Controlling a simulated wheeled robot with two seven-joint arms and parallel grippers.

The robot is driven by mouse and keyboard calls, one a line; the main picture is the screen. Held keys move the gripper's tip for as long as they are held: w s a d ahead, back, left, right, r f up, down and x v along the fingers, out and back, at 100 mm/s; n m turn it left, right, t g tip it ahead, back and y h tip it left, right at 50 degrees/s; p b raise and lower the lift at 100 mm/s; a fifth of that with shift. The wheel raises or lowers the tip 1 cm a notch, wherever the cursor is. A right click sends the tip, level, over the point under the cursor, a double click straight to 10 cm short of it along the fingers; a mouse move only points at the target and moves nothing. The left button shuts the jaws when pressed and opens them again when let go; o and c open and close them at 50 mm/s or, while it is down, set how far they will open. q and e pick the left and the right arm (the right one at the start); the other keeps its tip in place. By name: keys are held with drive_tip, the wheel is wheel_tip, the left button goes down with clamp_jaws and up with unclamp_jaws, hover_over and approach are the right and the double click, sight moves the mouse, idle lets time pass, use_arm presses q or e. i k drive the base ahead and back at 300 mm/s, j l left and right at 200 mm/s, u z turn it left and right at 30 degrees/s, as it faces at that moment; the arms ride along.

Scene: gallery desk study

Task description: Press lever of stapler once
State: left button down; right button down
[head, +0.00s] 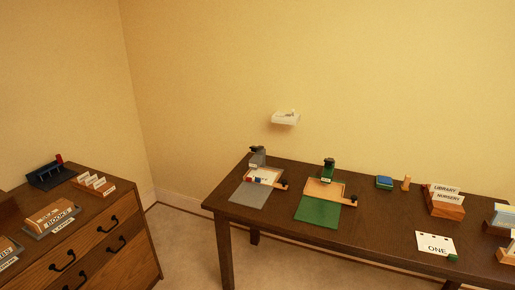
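Two lever devices stand on the dark wooden desk (290,232). The left one is a grey device (258,157) with a dark top, behind a wooden-edged tray (264,175) and a grey mat (249,195). The right one is a green device (328,169), behind a similar tray (324,189) and a green mat (318,211). Each tray has a small dark-knobbed arm at its right. I cannot tell which device, if either, is the stapler. Neither of my grippers is in view.
Right on the desk are a blue-green block (384,182), a wooden peg (406,183), a card box (444,207) and a card marked ONE (436,245). A drawer cabinet (92,246) stands left, with open floor (190,240) between. A white wall shelf (286,119) hangs above.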

sight(253, 148)
drive_tip(key=i+j+z, duration=0.3)
drive_tip(key=j, duration=0.3)
drive_tip(key=i+j+z, duration=0.15)
drive_tip(key=i+j, duration=0.15)
drive_tip(key=i+j+z, duration=0.1)
drive_tip(key=j, duration=0.25)
drive_tip(key=i+j+z, duration=0.3)
drive_tip(key=j, duration=0.45)
drive_tip(key=i+j+z, duration=0.15)
drive_tip(key=j, duration=0.25)
drive_tip(key=i+j+z, duration=0.15)
drive_tip(key=j, duration=0.25)
